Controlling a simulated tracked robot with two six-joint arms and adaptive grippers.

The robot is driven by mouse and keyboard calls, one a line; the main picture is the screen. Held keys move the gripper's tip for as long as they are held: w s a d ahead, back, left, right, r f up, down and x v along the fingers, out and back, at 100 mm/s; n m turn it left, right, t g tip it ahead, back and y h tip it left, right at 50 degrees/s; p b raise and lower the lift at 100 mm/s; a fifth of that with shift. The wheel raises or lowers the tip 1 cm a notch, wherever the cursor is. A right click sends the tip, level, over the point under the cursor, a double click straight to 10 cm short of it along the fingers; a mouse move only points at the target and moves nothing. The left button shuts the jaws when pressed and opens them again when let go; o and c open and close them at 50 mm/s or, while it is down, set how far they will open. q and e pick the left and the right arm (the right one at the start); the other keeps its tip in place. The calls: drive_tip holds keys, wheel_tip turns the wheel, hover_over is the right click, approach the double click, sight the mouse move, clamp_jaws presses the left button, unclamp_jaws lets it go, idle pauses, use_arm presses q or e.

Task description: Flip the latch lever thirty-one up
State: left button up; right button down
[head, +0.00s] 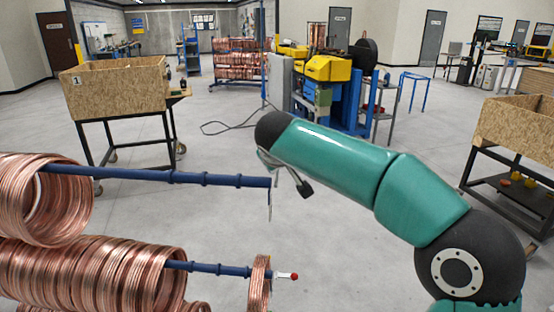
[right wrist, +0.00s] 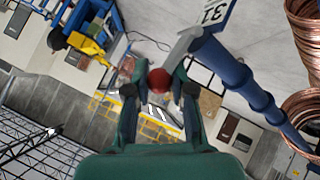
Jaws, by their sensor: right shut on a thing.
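The blue upper rod (head: 150,175) ends just left of my right gripper, with a thin plate hanging at its tip in the head view. In the right wrist view the rod (right wrist: 235,75) carries a label plate (right wrist: 213,15) reading 31. The grey latch lever (right wrist: 183,45) leaves the rod's end on the side away from the label and has a red ball knob (right wrist: 158,81). My right gripper (right wrist: 160,75) is shut on the lever at the knob, with a finger on each side. In the head view the lever is hidden by my right gripper (head: 290,178). My left gripper is out of view.
Copper coils (head: 40,200) hang on the upper rod. A lower rod (head: 215,269) has more coils (head: 90,278) and a red-tipped end (head: 294,276). Wooden crates on carts stand at left (head: 115,90) and right (head: 515,125). The middle floor is clear.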

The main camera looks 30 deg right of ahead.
drive_tip(key=shift+a+f+g+h+p, duration=0.3)
drive_tip(key=shift+f+g, duration=0.2)
drive_tip(key=shift+n, duration=0.3)
drive_tip(key=c, duration=1)
unclamp_jaws()
drive_tip(key=shift+d, duration=0.1)
drive_tip(key=shift+r, duration=0.3)
drive_tip(key=shift+r, duration=0.1)
drive_tip(key=v, duration=0.7)
drive_tip(key=shift+s+a+r, duration=0.1)
drive_tip(key=shift+s+a, duration=0.2)
